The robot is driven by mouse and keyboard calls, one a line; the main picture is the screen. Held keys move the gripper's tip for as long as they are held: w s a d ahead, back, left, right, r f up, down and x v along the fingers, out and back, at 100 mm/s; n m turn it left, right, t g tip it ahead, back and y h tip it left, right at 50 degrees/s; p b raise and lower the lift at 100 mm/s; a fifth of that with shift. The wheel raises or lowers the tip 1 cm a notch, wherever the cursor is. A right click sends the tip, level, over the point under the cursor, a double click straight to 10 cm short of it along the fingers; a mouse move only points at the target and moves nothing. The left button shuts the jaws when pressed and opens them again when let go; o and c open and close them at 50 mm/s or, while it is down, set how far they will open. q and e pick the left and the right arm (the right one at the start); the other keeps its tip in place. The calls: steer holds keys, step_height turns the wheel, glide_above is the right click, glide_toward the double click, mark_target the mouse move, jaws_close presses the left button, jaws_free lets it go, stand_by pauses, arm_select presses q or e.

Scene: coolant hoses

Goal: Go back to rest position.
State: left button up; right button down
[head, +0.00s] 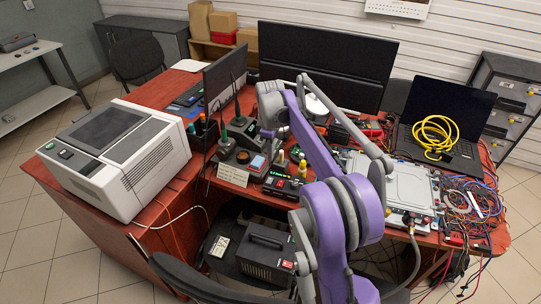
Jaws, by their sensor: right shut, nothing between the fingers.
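My purple and grey right arm rises from the bottom middle and reaches over the desk (150,238). My right gripper (268,131) is at the far end of this arm, shut and empty, above the desk near the black radio chargers. Its fingertips are small and dark here, so the exact gap to the things below cannot be told. My left gripper is not in view. A grey hose (415,262) hangs from the front of a silver box (398,186) to the right of my arm.
A large white printer-like machine (115,155) stands at the left. Monitors (328,62) and an open laptop (447,112) with a coiled yellow cable (433,135) stand behind. Tangled wires (470,205) cover the right end. A black power unit (267,254) sits low in front.

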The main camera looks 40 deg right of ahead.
stand_by(0.3)
steer(key=s+a+r+m+t+p, duration=0.1)
steer(key=s+a+r+m, duration=0.1)
steer(key=s+a, duration=0.5)
steer(key=s+a+r+m+t+p, duration=0.1)
steer(key=s+a+r+t+p, duration=0.15)
steer(key=s+a, duration=0.45)
steer(key=s+a+f+m+t+p, duration=0.1)
steer(key=s+a+f+m, duration=0.2)
steer(key=s+a, duration=0.8)
step_height(320, 180, down, 3)
steer(key=shift+s+r+m, duration=0.2)
steer(key=shift+s+m, duration=0.1)
steer(key=shift+s, duration=0.25)
steer(key=shift+d+t, duration=0.15)
steer(key=shift+t, duration=0.1)
